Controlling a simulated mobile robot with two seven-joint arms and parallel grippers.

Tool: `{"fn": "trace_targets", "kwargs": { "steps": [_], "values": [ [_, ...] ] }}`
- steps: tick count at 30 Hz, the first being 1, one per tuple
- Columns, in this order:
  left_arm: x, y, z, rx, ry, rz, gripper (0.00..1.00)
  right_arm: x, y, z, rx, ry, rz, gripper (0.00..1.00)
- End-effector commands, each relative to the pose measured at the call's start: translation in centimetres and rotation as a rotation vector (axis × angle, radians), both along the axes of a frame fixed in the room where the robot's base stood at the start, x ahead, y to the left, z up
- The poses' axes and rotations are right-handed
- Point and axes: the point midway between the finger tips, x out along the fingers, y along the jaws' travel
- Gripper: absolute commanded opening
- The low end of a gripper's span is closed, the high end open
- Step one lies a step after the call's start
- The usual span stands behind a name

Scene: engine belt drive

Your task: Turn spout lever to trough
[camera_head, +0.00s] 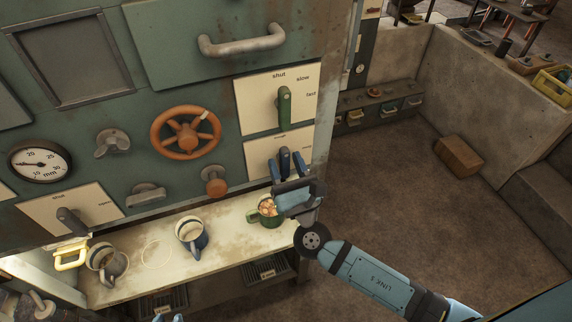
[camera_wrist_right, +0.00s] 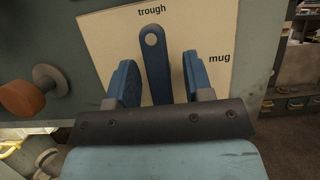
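The spout lever (camera_wrist_right: 153,62) is a dark blue-grey bar on a pale plate (camera_wrist_right: 105,45), with a round pivot near its upper end. The plate reads "trough" above the lever and "mug" to its right. The bar runs downward from the pivot, and its lower end is hidden behind my gripper body. My right gripper (camera_wrist_right: 158,75) is open, with one blue finger on each side of the lever and a visible gap to both. In the head view the lever (camera_head: 285,160) is partly covered by this gripper. My left gripper (camera_head: 169,318) barely shows at the bottom edge, its tips apart.
A green mug (camera_head: 267,217) with brownish contents stands on the shelf (camera_head: 140,285) just below my right gripper. Two more mugs stand further left. A green lever (camera_head: 284,107) sits above, with an orange handwheel (camera_head: 186,133) and orange knob (camera_head: 214,183) to the left.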

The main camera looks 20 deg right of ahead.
Motion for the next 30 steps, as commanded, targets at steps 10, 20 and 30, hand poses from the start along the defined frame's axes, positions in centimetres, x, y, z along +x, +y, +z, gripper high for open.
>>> {"fn": "trace_targets", "kwargs": {
  "steps": [10, 20, 30],
  "values": [
    [0.0, 0.0, -0.4, 0.0, 0.0, 0.0, 0.34, -0.9, 0.0, -0.7, -0.001, 0.005, 0.002, 0.47],
    [0.0, 0.0, -2.6, -0.001, 0.002, 0.001, 0.34, -7.3, -0.3, -3.6, -0.001, 0.006, 0.002, 0.47],
    [0.2, -0.2, -3.0, -0.013, 0.006, 0.007, 0.34, -12.2, -0.5, -5.4, -0.001, 0.004, 0.001, 0.47]
  ]
}}
